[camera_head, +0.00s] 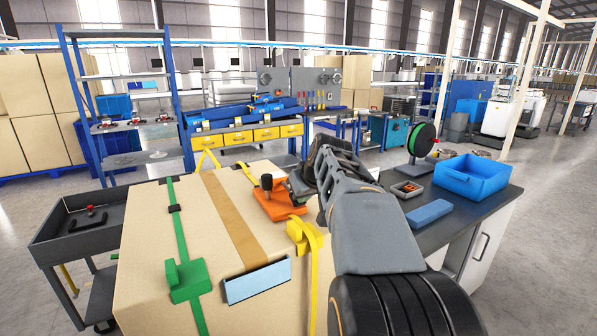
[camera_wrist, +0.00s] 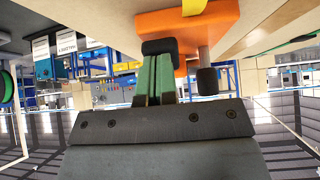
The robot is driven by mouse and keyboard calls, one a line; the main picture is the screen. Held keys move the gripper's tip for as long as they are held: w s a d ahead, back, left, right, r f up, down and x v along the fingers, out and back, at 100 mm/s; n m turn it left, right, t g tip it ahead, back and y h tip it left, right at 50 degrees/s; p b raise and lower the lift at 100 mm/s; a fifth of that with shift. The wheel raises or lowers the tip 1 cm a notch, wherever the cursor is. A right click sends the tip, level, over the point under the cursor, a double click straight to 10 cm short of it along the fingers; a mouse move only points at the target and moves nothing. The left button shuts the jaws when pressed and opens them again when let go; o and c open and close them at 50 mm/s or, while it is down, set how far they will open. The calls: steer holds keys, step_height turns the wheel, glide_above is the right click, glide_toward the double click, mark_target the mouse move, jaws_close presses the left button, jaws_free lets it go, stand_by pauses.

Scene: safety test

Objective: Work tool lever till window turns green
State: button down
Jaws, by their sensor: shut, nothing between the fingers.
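The orange tool (camera_head: 282,207) lies flat on the cardboard box (camera_head: 150,240), in line with the yellow strap. An upright post with a black knob (camera_head: 267,182) stands at its left side and looks like the lever. In the wrist view, the orange tool (camera_wrist: 160,28) is at the top, and the black knob (camera_wrist: 207,80) hangs on a grey post right of the fingers. My gripper (camera_head: 297,184) is just behind and right of the tool. Its green fingers with dark tips (camera_wrist: 160,50) are shut and empty, overlapping the tool's edge in view; contact cannot be told. No window shows clearly.
A green strap with a green buckle (camera_head: 188,278) and a yellow buckle (camera_head: 303,236) are on the box, with a pale blue label (camera_head: 257,281) between. A dark table (camera_head: 450,208) at right holds a blue bin (camera_head: 471,178). A grey cart (camera_head: 75,238) stands left.

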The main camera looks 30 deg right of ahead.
steer(key=d+p+v, duration=0.1)
steer(key=p+v, duration=0.1)
steer(key=v, duration=1.2)
steer(key=shift+a, duration=0.5)
steer(key=shift+w+r, duration=0.1)
steer(key=shift+w, duration=0.05)
steer(key=w+r+g+p, duration=0.4)
steer(key=w+r+p, duration=0.4)
steer(key=p, duration=0.6)
steer(key=shift+w+d+p, duration=0.15)
steer(key=shift+d+p, duration=0.2)
steer(key=shift+d, duration=0.05)
steer(key=shift+f, duration=0.1)
